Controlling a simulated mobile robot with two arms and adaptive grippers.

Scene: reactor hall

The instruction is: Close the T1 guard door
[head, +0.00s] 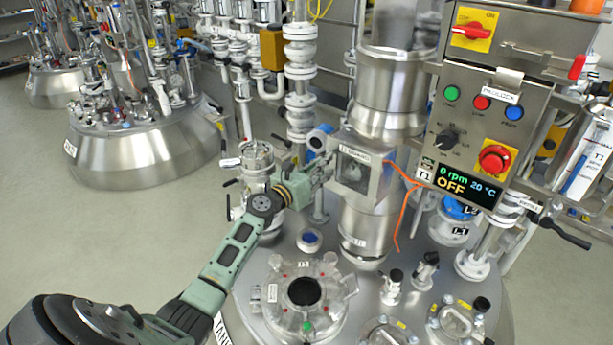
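The T1 guard door (354,171) appears as a small metal-framed panel with a window, on the steel housing around the vertical shaft above the reactor lid. A label runs along its top edge. I cannot tell whether it is fully against the housing. My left gripper (326,168) is at the left edge of the door, with its fingers close to or touching the frame. The fingers are small and partly blend with the metal, so their opening is unclear. My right gripper is not in view.
A control panel (487,130) with a display reading 0 rpm, 20 °C and OFF stands at the right. An orange cable (401,205) hangs right of the door. Valves and ports crowd the reactor lid (252,300). Open floor (110,235) lies at the left.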

